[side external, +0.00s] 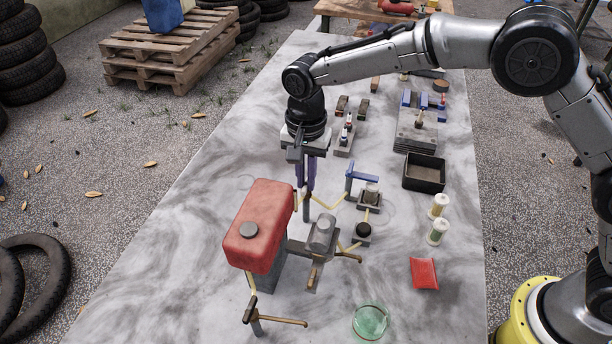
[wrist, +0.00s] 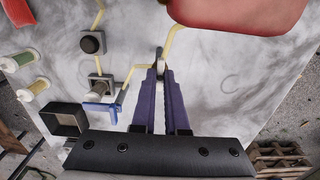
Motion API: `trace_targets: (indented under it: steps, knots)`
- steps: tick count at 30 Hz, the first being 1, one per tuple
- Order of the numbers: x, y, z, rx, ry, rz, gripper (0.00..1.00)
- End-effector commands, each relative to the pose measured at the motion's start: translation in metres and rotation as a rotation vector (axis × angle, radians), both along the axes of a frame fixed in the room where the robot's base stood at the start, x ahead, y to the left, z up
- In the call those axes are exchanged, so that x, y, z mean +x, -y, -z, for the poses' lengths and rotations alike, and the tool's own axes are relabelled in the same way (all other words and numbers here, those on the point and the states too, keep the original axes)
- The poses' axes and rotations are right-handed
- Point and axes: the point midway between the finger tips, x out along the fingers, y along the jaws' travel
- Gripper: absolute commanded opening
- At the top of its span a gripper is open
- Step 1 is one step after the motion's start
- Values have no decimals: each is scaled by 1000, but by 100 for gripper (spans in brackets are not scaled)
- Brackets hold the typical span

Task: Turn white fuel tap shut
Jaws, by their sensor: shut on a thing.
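My gripper (side external: 307,190) points down at the table behind the red fuel tank (side external: 262,222). In the wrist view its two purple fingers come together at their tips (wrist: 161,66), shut on a small pale grey-white piece (wrist: 160,52) on the yellow fuel line (wrist: 172,40). This piece seems to be the white fuel tap. The fingers hide most of it, and I cannot tell its handle's angle. In the side view only a grey stem (side external: 307,208) shows below the fingertips.
A blue-handled tap (side external: 362,177) stands close right of my gripper. Brown-handled taps stand at the front (side external: 280,320) and beside the grey cylinder (side external: 321,235). A black tray (side external: 425,173), spools (side external: 438,231), a red pouch (side external: 424,273) and a glass dish (side external: 371,322) lie right. The table's left side is clear.

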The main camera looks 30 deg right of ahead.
Motion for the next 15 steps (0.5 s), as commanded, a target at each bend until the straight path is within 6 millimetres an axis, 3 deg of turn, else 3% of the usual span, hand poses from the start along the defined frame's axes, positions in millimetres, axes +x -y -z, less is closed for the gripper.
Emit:
trace_targets:
  steps: [3, 4, 9, 15]
  knots:
    - [1, 0, -2, 1, 3, 2, 0]
    - [1, 0, -2, 1, 3, 2, 15]
    - [0, 0, -1, 1, 1, 1, 41]
    - [0, 0, -1, 1, 1, 0, 41]
